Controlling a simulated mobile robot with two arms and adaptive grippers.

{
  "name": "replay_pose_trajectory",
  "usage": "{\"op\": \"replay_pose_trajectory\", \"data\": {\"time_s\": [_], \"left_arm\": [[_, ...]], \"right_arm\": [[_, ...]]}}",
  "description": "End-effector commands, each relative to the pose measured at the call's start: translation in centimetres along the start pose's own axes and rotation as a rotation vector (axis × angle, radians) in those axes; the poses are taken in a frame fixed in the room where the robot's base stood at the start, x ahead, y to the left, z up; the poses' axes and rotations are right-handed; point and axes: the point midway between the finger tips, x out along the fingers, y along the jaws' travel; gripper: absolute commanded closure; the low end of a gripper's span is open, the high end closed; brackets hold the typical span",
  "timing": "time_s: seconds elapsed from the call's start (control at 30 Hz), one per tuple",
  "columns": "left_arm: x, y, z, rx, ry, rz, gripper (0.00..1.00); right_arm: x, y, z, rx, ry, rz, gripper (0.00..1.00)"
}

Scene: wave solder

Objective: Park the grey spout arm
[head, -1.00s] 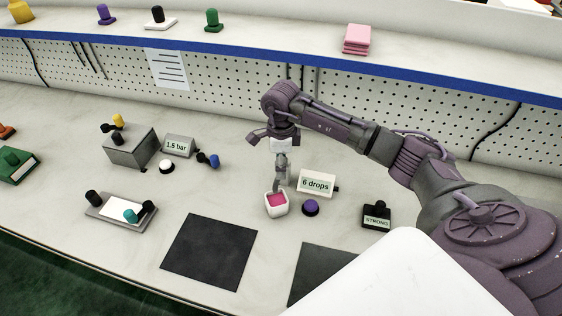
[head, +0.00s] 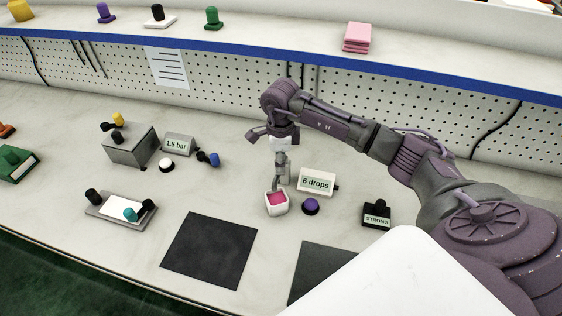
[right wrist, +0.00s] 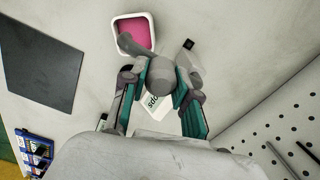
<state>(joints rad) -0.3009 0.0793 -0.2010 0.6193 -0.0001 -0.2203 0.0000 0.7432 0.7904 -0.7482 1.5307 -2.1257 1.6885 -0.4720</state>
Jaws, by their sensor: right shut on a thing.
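The grey spout arm (right wrist: 160,75) has a rounded knob, and my right gripper (right wrist: 158,90) is shut on it. Its spout end points over a white cup (right wrist: 119,27) with pink contents. In the head view, my right gripper (head: 282,150) comes down from above onto the spout arm (head: 278,182), behind the white cup (head: 277,209). The gripper and wrist partly hide the spout arm and its post. My left gripper is not in view.
A "6 drops" sign (head: 317,181) and a purple button (head: 311,206) stand just right of the cup. A "STRONG" block (head: 377,214) is further right. A "1.5 bar" sign (head: 178,145) is at left. A dark mat (head: 209,250) lies in front, with bare bench around it.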

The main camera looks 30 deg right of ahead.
Motion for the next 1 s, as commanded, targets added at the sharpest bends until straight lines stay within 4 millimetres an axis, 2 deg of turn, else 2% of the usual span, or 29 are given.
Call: {"op": "replay_pose_trajectory", "data": {"time_s": [0.27,1.0], "left_arm": [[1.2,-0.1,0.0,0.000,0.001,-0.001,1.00],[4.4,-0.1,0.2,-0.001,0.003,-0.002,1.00]], "right_arm": [[0.2,-0.4,0.9,0.150,0.002,-0.001,1.00],[0.1,-3.0,3.9,0.844,0.002,-0.002,1.00]]}}
